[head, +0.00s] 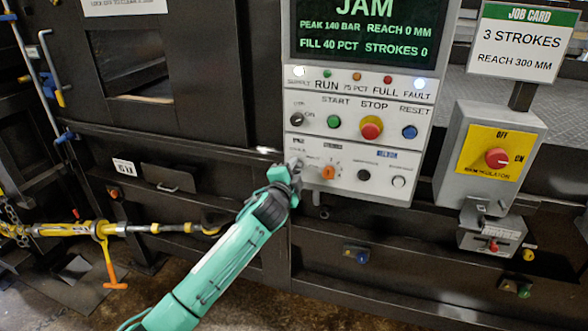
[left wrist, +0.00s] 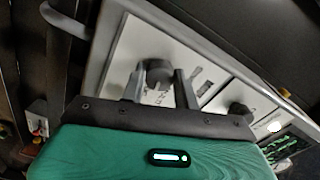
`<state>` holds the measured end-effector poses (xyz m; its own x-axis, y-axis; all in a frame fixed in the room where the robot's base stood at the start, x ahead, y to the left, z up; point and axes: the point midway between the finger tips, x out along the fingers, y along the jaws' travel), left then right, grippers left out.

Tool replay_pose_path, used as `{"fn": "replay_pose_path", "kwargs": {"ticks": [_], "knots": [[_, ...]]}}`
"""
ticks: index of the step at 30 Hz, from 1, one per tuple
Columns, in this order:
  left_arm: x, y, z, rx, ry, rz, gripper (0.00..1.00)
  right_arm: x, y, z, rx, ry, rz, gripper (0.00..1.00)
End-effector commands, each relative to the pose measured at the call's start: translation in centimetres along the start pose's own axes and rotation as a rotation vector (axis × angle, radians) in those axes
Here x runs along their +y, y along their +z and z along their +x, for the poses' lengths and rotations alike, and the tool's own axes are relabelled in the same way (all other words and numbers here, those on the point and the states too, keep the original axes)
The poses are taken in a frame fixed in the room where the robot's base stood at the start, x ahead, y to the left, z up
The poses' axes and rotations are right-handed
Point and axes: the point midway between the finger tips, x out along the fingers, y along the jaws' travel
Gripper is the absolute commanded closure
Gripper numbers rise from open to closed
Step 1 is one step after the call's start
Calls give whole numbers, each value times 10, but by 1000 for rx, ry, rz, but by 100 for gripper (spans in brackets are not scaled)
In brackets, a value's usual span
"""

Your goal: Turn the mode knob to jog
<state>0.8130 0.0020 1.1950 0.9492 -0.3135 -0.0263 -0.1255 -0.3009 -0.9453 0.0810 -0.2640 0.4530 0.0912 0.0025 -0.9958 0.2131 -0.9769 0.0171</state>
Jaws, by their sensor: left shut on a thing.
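The mode knob (left wrist: 157,73) is a dark grey knob on a white plate in the left wrist view. It sits between the two fingers of my left gripper (head: 295,165), which is shut on it. In the head view this gripper reaches the lower left corner of the control panel (head: 340,105) and hides most of the knob. Printed marks lie around the knob, but I cannot read its setting. My right gripper is not in view.
Close by on the panel are an orange knob (head: 328,172), a dark supply knob (head: 296,119) and a red stop button (head: 371,127). The screen (head: 365,28) reads JAM. A grey isolator box (head: 488,155) with a red knob stands to the right.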

Motion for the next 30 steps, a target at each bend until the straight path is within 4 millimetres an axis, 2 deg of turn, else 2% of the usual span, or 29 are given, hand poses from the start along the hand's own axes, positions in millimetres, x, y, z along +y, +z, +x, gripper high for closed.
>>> {"fn": "replay_pose_path", "kwargs": {"ticks": [12, 28, 29, 30], "knots": [[1, 0, 0, -6, 1, 171, 92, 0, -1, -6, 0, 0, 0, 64], [1, 0, 0, -6, 1, 190, 92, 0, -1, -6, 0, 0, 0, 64], [1, 0, 0, -6, 2, 190, 64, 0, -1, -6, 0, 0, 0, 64], [1, 0, 0, -6, 1, 190, 56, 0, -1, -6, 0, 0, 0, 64]]}}
